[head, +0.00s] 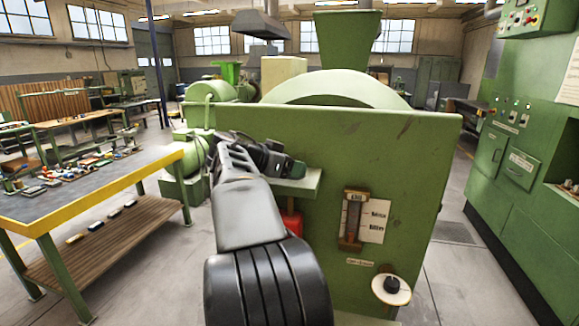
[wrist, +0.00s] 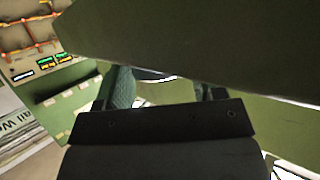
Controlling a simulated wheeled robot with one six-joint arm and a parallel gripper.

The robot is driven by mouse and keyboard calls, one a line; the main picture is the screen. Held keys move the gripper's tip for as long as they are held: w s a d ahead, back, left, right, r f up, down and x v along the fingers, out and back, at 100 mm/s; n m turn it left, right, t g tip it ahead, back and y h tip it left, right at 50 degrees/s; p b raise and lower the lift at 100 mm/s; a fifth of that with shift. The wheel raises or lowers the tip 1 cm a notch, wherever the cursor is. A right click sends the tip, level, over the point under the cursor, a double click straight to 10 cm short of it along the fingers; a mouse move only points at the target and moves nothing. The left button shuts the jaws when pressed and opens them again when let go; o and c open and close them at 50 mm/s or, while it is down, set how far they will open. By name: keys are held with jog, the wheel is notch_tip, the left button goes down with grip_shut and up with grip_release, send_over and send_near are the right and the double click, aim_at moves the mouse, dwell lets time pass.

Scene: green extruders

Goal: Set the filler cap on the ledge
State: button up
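The ledge (head: 308,184) is a pale green shelf on the front of the green machine (head: 400,150). My gripper (head: 292,167) is at the ledge in the head view, with its dark green fingertips just above or over it; contact cannot be told. In the wrist view the two fingers of my gripper (wrist: 163,88) stand apart. A pale curved edge shows between them, but whether it belongs to a held cap is unclear. I cannot make out the filler cap for certain. A large green surface (wrist: 200,45) hides the fingertips in the wrist view.
A red object (head: 292,223) shows under the ledge, partly behind my arm. A workbench (head: 90,190) with small parts stands left. A control cabinet (head: 520,150) stands right.

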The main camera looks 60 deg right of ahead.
jog(key=o, duration=0.4)
jog(key=shift+c, duration=0.2)
jog(key=shift+r, duration=0.2)
jog(key=v, duration=1.2)
jog(key=w+a+f+n+t+y, duration=0.2)
jog(key=a+f+n+t+y, duration=0.35)
jog(key=a+f+n, duration=0.9)
jog(key=s+a+f+n+t+y, duration=0.2)
jog(key=s+a+f+n+y, duration=0.2)
jog(key=a+f, duration=0.9)
notch_tip(320, 180, down, 3)
jog(key=n+y, duration=0.3)
jog(key=shift+s+a+r+n+b, duration=0.2)
jog(key=shift+a+n+b, duration=0.1)
jog(key=shift+a+n, duration=0.05)
jog(key=shift+r+t, duration=0.15)
jog(key=shift+t, duration=0.1)
